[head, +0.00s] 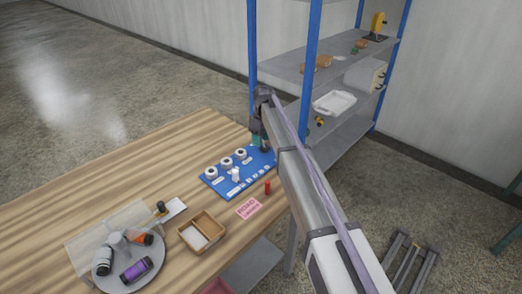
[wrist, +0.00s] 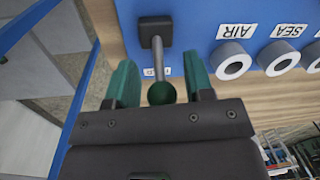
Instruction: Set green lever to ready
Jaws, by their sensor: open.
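The green lever (wrist: 161,94) shows in the wrist view as a grey shaft with a dark square base and a round green knob. It stands on the blue panel (wrist: 200,18). My gripper (wrist: 161,80) is open, with one green finger on each side of the knob and a gap visible on both sides. A white label behind the shaft is partly hidden. In the head view the blue panel (head: 222,187) lies at the table's right end, and my gripper (head: 257,142) is at its far right corner. The lever cannot be made out there.
White ring ports (wrist: 233,61) labelled AIR and SEA sit right of the lever. A red cylinder (head: 268,187), a pink card (head: 249,207) and a wooden box (head: 187,235) are on the table near my arm. A blue-post shelf (head: 312,50) stands close behind.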

